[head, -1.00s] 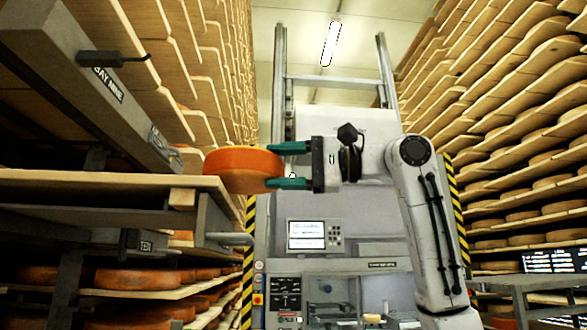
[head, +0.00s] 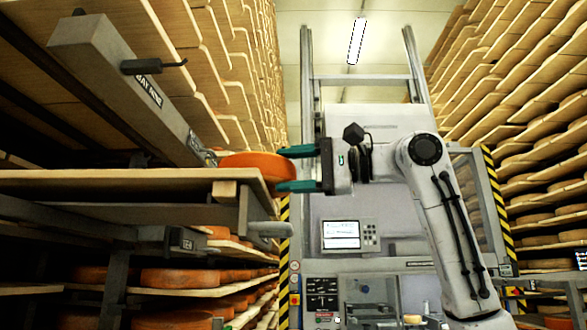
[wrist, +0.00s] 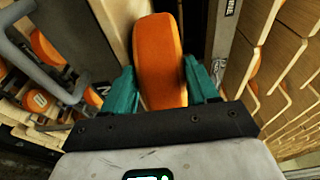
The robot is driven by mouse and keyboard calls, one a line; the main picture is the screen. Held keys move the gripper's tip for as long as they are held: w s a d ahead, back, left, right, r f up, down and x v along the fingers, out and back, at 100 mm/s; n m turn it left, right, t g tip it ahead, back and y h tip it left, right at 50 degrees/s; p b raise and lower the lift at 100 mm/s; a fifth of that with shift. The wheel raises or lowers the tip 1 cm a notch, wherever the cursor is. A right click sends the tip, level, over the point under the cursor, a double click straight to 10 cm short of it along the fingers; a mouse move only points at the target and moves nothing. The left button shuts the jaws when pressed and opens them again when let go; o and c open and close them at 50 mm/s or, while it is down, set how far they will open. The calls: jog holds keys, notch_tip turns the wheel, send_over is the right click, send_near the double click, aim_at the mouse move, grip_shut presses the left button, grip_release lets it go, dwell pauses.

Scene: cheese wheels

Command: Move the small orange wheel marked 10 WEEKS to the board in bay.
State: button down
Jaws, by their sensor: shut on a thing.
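The small orange wheel (head: 262,165) is held flat between the teal fingers of my gripper (head: 284,168). In the head view its lower left part is hidden behind the near end of a wooden board (head: 110,183), at the left under a beam marked BAY NINE. I cannot tell whether wheel and board touch. In the wrist view the wheel (wrist: 158,62) stands between both fingers of my gripper (wrist: 160,88). No 10 WEEKS marking is readable.
A grey beam (head: 115,80) with a dark handle juts out above the board. A bracket marked TEN (head: 180,240) is below it. Lower shelves hold several orange wheels (head: 180,278). Tall racks line both sides. A grey machine with a screen (head: 341,235) stands behind my arm.

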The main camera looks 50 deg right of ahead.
jog(key=shift+s+f, duration=0.1)
jog(key=shift+f, duration=0.1)
dwell(0.7)
jog(key=shift+c, duration=2.3)
grip_release()
jog(key=shift+o, duration=1.2)
jog(key=shift+f, duration=0.2)
jog(key=b+v, duration=0.2)
jog(key=v, duration=0.8)
jog(key=shift+s+d, duration=0.3)
jog(key=shift+r, duration=0.1)
